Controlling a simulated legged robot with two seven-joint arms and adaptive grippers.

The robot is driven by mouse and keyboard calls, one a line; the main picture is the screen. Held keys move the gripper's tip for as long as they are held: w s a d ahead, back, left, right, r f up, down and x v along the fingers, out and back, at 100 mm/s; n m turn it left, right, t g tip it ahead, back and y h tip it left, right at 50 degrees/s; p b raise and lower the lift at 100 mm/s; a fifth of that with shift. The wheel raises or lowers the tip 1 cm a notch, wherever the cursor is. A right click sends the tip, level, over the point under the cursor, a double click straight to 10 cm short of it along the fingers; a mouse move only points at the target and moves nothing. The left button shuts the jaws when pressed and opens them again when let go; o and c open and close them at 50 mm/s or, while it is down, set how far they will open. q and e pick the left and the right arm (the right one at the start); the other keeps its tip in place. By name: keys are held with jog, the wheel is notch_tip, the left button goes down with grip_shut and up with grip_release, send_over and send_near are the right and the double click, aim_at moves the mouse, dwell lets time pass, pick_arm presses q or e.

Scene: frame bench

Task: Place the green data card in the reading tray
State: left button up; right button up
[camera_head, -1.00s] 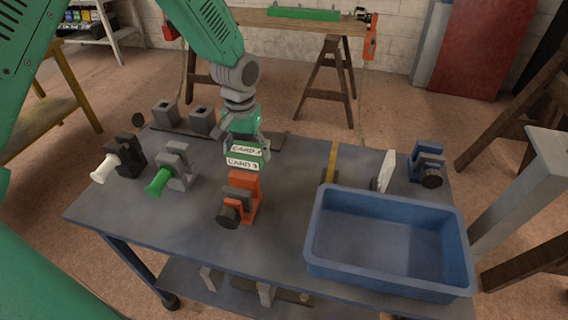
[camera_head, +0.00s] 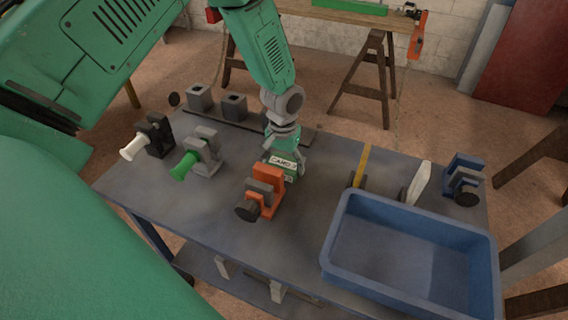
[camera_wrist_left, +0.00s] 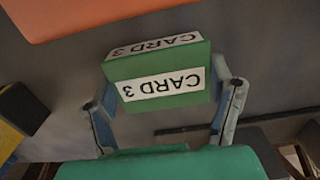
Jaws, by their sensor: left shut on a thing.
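The green data card (camera_head: 290,175) is a thick green block with white "CARD 3" labels. My left gripper (camera_head: 285,160) is shut on it, with one finger on each side. In the left wrist view the card (camera_wrist_left: 165,82) sits between the two fingers, its labels upside down. It is behind and slightly right of the orange clamp-like fixture; its height above the bench is hard to tell. A blue open tray (camera_head: 345,273) stands at the bench's front right and looks empty. My right gripper is not in view.
The orange fixture (camera_head: 268,178) stands just in front of the card. Fixtures with a white handle (camera_head: 133,147) and a green handle (camera_head: 184,166) are at left. A white upright plate (camera_head: 418,183) and a blue fixture (camera_head: 462,172) stand behind the tray. Bare bench lies between the orange fixture and the tray.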

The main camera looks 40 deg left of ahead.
pick_arm(q)
jog(key=shift+d, duration=0.25)
jog(key=o, duration=1.3)
jog(key=shift+d, duration=0.1)
jog(key=shift+r, duration=0.1)
